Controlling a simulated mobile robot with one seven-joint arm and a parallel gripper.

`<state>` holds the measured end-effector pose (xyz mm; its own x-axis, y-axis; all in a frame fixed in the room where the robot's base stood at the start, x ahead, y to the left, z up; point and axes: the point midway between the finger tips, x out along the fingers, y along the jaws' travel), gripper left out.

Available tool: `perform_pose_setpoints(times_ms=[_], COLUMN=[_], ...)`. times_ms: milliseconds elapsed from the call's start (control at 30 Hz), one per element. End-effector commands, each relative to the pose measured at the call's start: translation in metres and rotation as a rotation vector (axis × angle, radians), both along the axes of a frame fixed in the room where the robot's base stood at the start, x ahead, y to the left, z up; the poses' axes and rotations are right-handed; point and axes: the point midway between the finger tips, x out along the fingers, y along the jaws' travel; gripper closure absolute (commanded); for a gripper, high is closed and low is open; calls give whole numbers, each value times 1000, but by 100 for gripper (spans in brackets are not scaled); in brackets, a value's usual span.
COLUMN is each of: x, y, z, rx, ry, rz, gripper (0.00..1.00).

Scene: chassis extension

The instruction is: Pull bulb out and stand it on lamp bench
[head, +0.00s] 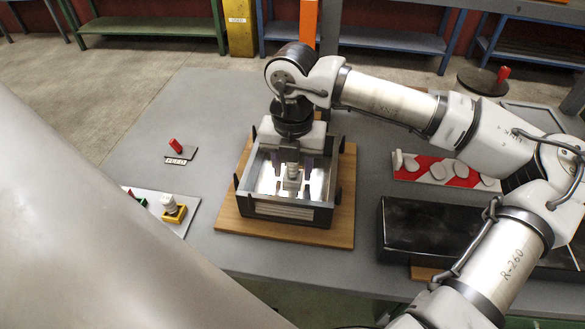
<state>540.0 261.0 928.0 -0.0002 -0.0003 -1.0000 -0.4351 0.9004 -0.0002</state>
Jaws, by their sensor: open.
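An open grey box (315,214) with a shiny metal inside stands on a wooden board (228,222) in the middle of the grey table. A small whitish part that looks like the bulb (292,171) stands upright inside it on a light base. My gripper (291,166) points down into the box, open, with its fingers on either side of the bulb. Whether the fingers touch it is hard to tell. At left, a white board (180,228) carries a yellow holder (175,214) with a white bulb-like piece (168,202). No label marks which surface is the lamp bench.
A red peg stands on a small labelled plate (188,155) at left. Right of the box are a red and white tray of pale pieces (437,170) and a long black case (430,232).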

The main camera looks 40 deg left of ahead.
Motion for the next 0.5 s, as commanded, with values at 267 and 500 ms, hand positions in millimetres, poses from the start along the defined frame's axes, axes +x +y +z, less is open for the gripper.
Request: perform_pose_setpoints(times_ms=[267,500], x=[0,0], y=[0,0], z=[0,0], rx=[0,0], ry=[0,0], rz=[0,0], gripper=[75,64])
